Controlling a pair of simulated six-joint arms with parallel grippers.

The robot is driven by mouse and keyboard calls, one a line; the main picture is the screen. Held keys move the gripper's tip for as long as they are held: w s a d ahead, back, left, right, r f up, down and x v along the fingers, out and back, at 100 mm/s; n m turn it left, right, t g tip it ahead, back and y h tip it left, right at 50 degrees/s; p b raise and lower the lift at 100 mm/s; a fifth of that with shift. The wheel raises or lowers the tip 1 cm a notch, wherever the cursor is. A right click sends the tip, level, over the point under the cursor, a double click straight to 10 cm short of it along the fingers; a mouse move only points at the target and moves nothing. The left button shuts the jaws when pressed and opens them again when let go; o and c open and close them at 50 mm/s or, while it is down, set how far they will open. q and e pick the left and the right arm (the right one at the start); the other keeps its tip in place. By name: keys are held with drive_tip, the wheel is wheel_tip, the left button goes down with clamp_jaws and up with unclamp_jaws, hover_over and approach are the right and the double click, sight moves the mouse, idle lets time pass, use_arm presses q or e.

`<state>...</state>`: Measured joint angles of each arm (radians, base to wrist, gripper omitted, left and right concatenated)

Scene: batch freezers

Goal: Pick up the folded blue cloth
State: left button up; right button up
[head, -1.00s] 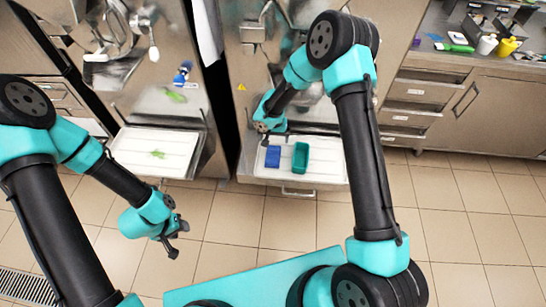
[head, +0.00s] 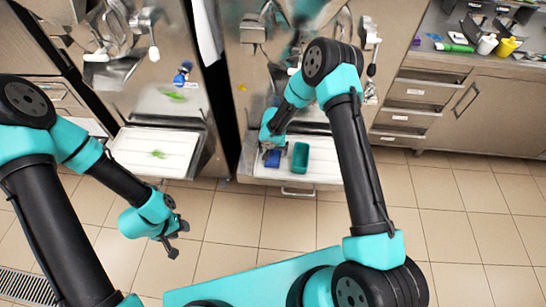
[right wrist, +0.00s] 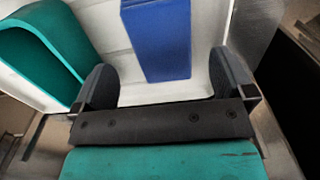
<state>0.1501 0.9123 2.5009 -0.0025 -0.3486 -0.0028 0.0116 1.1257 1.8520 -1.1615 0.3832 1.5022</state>
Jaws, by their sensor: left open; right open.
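The folded blue cloth (head: 273,162) lies on the white tray (head: 324,173) of the right-hand machine, partly hidden by my right gripper in the head view. In the right wrist view the cloth (right wrist: 160,42) is a flat blue block ahead of the fingers, between their lines. My right gripper (right wrist: 167,85) is open and empty, just above the tray; in the head view its fingers (head: 271,147) hang over the cloth. My left gripper (head: 175,239) is open and empty over the floor, away from both trays.
A green open container (head: 300,157) stands on the same tray, right of the cloth, close to one finger in the right wrist view (right wrist: 52,45). Another white tray (head: 172,140) with a small green scrap is on the left machine. A counter with bottles is at upper right.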

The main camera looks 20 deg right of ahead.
sight(273, 155)
drive_tip(key=f, duration=0.5)
drive_tip(key=shift+w+a, duration=0.1)
drive_tip(key=shift+w, duration=0.15)
drive_tip(key=c, duration=1)
drive_tip(key=shift+o, duration=0.2)
drive_tip(key=shift+r, duration=0.15)
drive_tip(key=shift+r, duration=1.65)
drive_tip(key=s+a, duration=0.1)
drive_tip(key=s, duration=0.4)
drive_tip(key=s+a+r, duration=0.1)
drive_tip(key=s+a, duration=0.1)
drive_tip(key=s, duration=0.3)
drive_tip(key=s+a, duration=0.1)
drive_tip(key=s, duration=0.4)
drive_tip(key=shift+s+a+r, duration=0.15)
drive_tip(key=shift+s+r, duration=0.1)
drive_tip(key=shift+r, duration=0.05)
